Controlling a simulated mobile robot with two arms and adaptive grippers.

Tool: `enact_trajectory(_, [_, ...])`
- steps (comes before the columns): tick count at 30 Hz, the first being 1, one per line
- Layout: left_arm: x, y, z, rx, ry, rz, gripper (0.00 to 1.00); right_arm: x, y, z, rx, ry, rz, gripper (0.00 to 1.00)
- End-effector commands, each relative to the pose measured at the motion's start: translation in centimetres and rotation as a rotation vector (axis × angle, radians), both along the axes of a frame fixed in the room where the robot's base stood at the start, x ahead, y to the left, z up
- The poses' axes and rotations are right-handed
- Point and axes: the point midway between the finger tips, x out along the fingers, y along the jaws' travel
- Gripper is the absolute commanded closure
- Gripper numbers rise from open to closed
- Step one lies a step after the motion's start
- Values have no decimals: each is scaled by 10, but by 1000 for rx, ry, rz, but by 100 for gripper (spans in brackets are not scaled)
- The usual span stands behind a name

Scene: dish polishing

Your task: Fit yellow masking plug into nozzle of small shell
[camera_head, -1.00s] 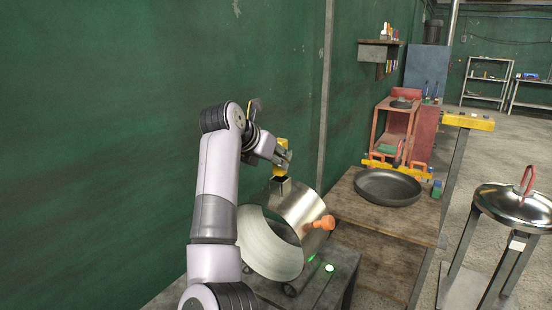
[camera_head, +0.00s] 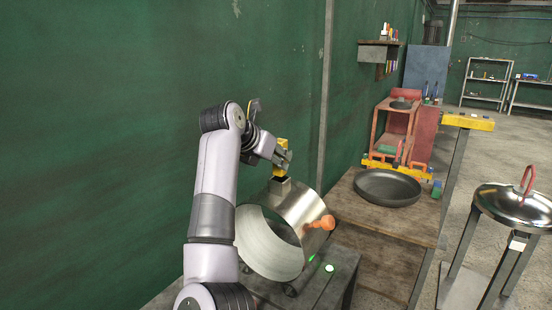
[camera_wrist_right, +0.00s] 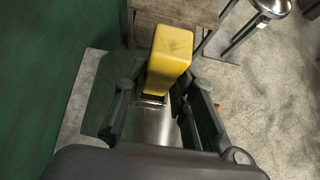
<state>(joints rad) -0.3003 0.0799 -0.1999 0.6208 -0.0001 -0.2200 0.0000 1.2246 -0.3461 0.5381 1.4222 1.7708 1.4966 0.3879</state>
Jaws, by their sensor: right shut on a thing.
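My right gripper (camera_head: 284,160) is shut on the yellow masking plug (camera_head: 281,146), which stands upright over the small shell. My left gripper is not in view.
An orange plug (camera_head: 322,223) sticks out of the shell's right side. The shell rests on a dark stand (camera_head: 327,285) with green lights. A wooden table (camera_head: 385,222) with a dark pan (camera_head: 387,187) stands to the right. A green wall (camera_head: 120,120) is close at the left.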

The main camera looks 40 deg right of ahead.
Motion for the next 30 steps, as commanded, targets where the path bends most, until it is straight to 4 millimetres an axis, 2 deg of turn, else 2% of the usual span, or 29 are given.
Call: enact_trajectory(30, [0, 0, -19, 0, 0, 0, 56, 0, 0, -27, 0, 0, 0, 100])
